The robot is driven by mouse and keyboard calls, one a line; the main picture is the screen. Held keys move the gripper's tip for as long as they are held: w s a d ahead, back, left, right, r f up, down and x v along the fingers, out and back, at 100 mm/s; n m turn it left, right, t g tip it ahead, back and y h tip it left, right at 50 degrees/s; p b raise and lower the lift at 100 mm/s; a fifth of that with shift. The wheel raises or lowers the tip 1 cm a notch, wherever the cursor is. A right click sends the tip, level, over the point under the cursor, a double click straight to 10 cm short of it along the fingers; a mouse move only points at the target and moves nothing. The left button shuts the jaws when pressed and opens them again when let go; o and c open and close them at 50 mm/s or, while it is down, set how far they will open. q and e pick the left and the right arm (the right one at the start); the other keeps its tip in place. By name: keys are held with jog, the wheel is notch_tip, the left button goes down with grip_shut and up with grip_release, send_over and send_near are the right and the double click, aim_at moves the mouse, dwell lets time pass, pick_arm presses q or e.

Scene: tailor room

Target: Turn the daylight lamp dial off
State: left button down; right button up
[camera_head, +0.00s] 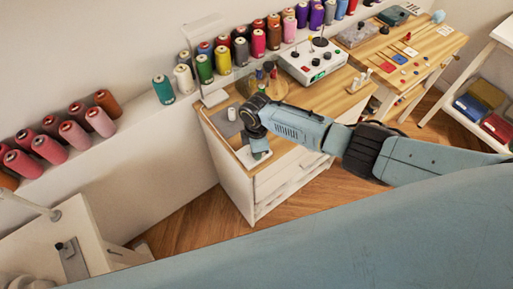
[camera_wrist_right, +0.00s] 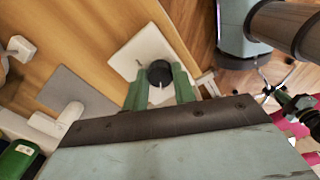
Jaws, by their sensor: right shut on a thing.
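The lamp dial (camera_wrist_right: 159,71) is a round black knob with a pale mark on it. It sits on a white square base plate (camera_wrist_right: 130,54) on the wooden top in the right wrist view. My right gripper (camera_wrist_right: 159,84) has its green fingers on either side of the dial, shut on it. In the head view my right gripper (camera_head: 259,145) points down over the white plate (camera_head: 257,161) near the front of the cabinet top, and the dial is hidden there. My left gripper is not in view.
Thread spools line the wall shelf. Wooden floor (camera_head: 190,225) lies open left of the cabinet.

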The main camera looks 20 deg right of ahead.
jog(key=shift+r, duration=0.1)
jog(key=o, duration=1)
notch_tip(320, 180, up, 13)
jog(key=p, duration=0.1)
jog(key=shift+r+p, duration=0.15)
jog(key=shift+p, duration=0.15)
